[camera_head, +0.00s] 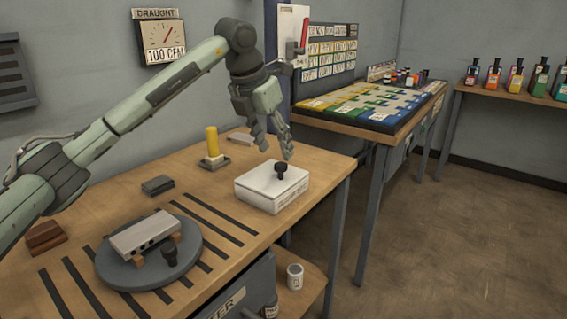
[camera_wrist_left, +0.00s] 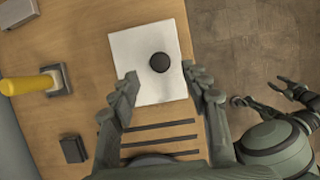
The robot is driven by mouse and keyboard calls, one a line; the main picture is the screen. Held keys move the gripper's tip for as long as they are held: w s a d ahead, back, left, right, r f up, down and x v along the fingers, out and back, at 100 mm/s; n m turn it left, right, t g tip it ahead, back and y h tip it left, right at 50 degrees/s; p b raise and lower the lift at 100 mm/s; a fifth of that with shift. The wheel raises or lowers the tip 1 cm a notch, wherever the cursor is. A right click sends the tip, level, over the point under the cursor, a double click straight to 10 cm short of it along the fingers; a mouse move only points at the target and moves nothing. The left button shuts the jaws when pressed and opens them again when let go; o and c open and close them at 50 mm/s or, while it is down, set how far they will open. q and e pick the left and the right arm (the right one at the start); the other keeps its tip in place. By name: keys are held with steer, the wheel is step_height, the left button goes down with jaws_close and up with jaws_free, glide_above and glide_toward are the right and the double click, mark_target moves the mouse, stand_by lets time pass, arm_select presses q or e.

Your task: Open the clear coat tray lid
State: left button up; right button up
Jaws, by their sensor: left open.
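The clear coat tray is a white square box (camera_head: 262,196) near the right end of the wooden bench. Its white lid (camera_head: 262,180) lies closed on top, with a black round knob (camera_head: 281,170) standing up from it. My left gripper (camera_head: 274,154) is open and empty above the tray, its fingers pointing down close over the knob. In the left wrist view the knob (camera_wrist_left: 160,62) sits ahead of the open fingers (camera_wrist_left: 166,88), over the white lid (camera_wrist_left: 125,48). My right gripper (camera_wrist_left: 287,88) shows in the left wrist view at the right, away from the bench, with its fingers spread.
A yellow candle-like cylinder (camera_head: 212,142) stands on a holder behind the tray. A round grey turntable (camera_head: 110,262) with a metal block (camera_head: 146,234) is at the front left. A small dark block (camera_head: 157,185) lies between. Dark strips mark the bench. A white cup (camera_head: 295,277) stands on a lower shelf.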

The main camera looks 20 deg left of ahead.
mark_target(280, 164)
arm_select(q)
steer(key=x, duration=0.5)
steer(key=shift+f+p, duration=0.15)
steer(key=shift+p, duration=0.15)
steer(key=shift+w+f, duration=0.25)
steer(key=shift+f, duration=0.3)
steer(key=shift+c, duration=1.3)
jaws_close()
arm_select(e)
steer(key=shift+s+d+f, duration=0.25)
steer(key=shift+s+f, duration=0.15)
steer(key=shift+f, duration=0.2)
steer(key=shift+s+d+f, duration=0.25)
steer(key=shift+s+f, duration=0.1)
steer(key=shift+f, duration=0.25)
steer(key=shift+s+a, duration=0.1)
